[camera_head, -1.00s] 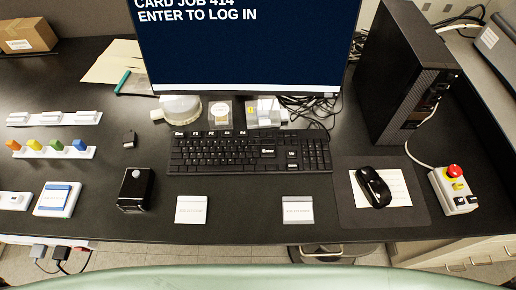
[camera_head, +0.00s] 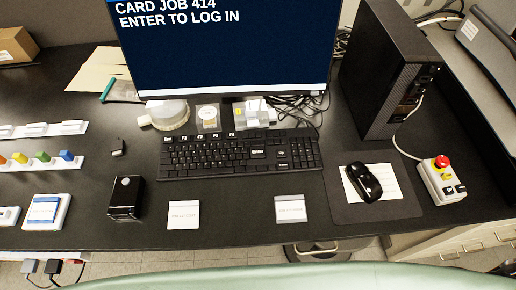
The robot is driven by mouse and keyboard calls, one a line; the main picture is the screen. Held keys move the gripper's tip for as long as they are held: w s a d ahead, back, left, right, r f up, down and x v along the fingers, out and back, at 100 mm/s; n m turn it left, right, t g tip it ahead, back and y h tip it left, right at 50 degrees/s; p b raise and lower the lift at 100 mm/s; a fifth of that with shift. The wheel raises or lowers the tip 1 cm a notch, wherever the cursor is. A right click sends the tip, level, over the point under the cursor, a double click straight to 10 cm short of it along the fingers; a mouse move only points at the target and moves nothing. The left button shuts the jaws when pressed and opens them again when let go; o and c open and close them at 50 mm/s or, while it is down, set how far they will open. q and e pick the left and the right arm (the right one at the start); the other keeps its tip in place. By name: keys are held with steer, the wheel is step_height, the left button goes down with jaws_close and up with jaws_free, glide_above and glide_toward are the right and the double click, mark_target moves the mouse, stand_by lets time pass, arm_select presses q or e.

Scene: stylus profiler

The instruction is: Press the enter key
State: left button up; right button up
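A black keyboard (camera_head: 240,155) lies on the dark desk below the monitor (camera_head: 225,45). Its Enter key (camera_head: 257,152) carries a white label and sits right of the keyboard's middle. The monitor reads "CARD JOB 414" and "ENTER TO LOG IN" in white on dark blue; the top of the screen is cut off. Neither of my grippers shows in the head view, and nothing covers the keyboard.
A black mouse (camera_head: 362,182) lies on a paper and mouse pad right of the keyboard. A control box (camera_head: 442,184) with a red button and a black computer tower (camera_head: 388,75) stand further right. A small black box (camera_head: 126,198) stands front left. The desk before the keyboard holds two white cards (camera_head: 184,214).

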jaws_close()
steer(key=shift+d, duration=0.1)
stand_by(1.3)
